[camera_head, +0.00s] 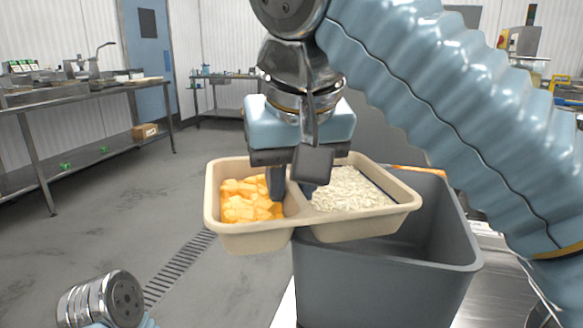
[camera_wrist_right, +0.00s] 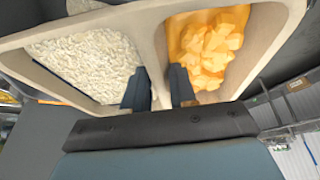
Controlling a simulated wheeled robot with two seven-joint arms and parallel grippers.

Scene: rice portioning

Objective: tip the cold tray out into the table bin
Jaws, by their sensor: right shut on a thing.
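The cold tray (camera_head: 360,227) is beige with two compartments. Its left compartment holds orange cubes (camera_head: 247,201) and its right one holds white rice (camera_head: 347,190). My right gripper (camera_head: 290,188) is shut on the divider between the compartments. The tray looks nearly level, with its food inside. The grey table bin (camera_head: 385,285) stands below, under the tray's right part, while the left part hangs out past the bin's left side. In the right wrist view the fingers (camera_wrist_right: 160,88) straddle the divider, with rice (camera_wrist_right: 92,62) and orange cubes (camera_wrist_right: 212,45) on either side. My left gripper is not in view.
A steel surface (camera_head: 485,290) shows right of the bin. Open floor (camera_head: 130,215) with a drain grate (camera_head: 178,268) lies to the left. A steel bench (camera_head: 80,95) stands at the back left. My left arm shows at the bottom left.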

